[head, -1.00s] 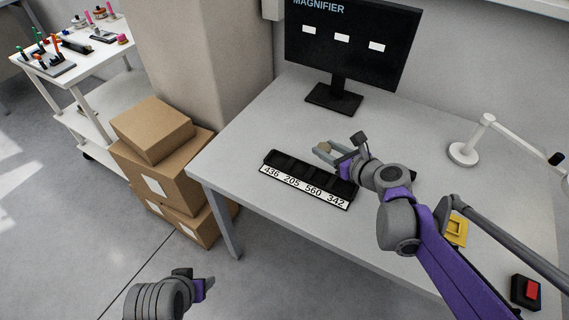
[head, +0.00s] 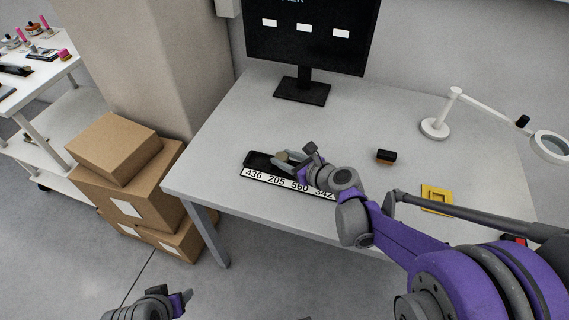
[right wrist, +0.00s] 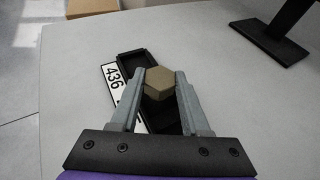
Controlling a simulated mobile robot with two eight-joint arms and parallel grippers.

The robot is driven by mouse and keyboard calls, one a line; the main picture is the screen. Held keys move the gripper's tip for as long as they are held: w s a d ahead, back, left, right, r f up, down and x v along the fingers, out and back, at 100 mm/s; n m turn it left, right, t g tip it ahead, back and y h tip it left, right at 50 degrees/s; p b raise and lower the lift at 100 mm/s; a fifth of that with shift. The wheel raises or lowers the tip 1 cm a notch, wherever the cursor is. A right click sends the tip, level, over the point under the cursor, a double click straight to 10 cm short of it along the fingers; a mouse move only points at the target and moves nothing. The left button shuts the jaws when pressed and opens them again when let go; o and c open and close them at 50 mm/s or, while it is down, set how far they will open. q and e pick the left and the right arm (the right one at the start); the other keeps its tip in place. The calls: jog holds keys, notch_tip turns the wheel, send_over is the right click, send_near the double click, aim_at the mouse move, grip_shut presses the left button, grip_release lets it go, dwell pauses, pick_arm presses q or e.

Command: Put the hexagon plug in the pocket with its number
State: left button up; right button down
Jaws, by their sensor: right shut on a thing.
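My right gripper (head: 282,160) is shut on the tan hexagon plug (head: 281,155). In the right wrist view, the plug (right wrist: 159,83) sits between the two fingertips, above the black pocket tray (right wrist: 134,62). In the head view the tray (head: 257,158) lies near the table's front left part, with a white strip (head: 262,178) reading 436, 205, 560, 342 along its front. The gripper and plug hide part of the pockets. I cannot tell which pocket is under the plug. My left gripper (head: 184,299) hangs low in front of the table, and its finger opening is unclear.
A monitor (head: 305,50) stands behind the tray. A black and brown block (head: 386,157), a yellow square piece (head: 437,198) and a white magnifier lamp (head: 435,128) are on the right of the table (head: 225,130). Cardboard boxes (head: 115,150) stand at its left.

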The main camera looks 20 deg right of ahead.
notch_tip(320, 180, down, 2)
jog(key=shift+f, duration=0.1)
jog(key=shift+c, duration=1.9)
grip_release()
jog(key=shift+r, duration=0.2)
jog(key=p+v, duration=0.1)
jog(key=v, duration=1.1)
